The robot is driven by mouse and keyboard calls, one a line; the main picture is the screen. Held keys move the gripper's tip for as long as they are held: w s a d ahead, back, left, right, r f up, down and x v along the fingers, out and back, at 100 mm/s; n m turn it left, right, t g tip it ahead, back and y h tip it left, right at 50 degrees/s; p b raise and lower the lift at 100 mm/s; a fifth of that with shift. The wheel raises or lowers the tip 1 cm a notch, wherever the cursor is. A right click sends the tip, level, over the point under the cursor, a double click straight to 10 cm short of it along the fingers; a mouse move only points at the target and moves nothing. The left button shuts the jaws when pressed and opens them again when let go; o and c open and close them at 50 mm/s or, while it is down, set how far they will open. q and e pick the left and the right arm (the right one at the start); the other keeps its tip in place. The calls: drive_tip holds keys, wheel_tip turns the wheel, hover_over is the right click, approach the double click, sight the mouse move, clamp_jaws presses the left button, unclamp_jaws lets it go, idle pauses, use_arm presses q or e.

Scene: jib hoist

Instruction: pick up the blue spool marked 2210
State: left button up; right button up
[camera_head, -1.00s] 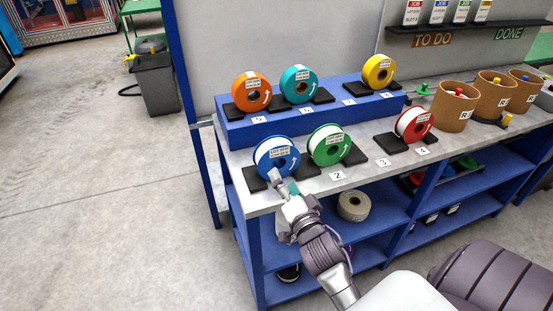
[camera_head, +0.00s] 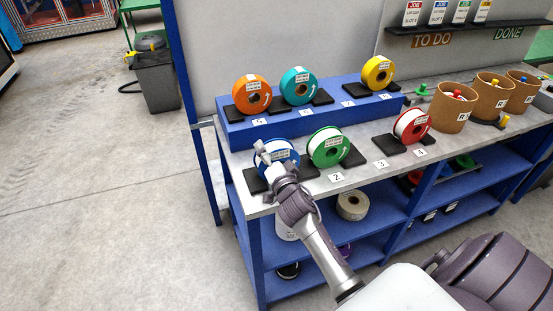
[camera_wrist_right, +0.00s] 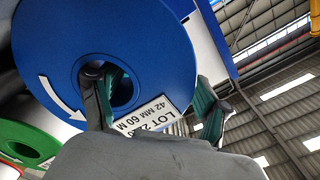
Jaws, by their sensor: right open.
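The blue spool (camera_head: 293,158) stands upright in a black holder at the front left of the bench, partly hidden behind my right gripper (camera_head: 273,158). In the right wrist view the spool's blue face (camera_wrist_right: 150,45) fills much of the picture. Its label reads "LOT 22", with the rest of the number cut off, and "42 MM 60 M". My right gripper (camera_wrist_right: 152,90) is open there. One finger is at the spool's centre hole and the other is outside its rim. I cannot tell whether either finger touches. My left gripper is not in view.
A green spool (camera_head: 328,147) stands close to the right, and a red spool (camera_head: 411,126) farther right. Orange (camera_head: 252,94), teal (camera_head: 299,86) and yellow (camera_head: 378,73) spools stand on the raised blue shelf (camera_head: 330,113) behind. Brown tubs (camera_head: 453,112) are at the right.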

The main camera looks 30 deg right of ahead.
drive_tip(key=shift+s, duration=0.1)
drive_tip(key=shift+c, duration=0.3)
drive_tip(key=shift+r, duration=0.1)
clamp_jaws()
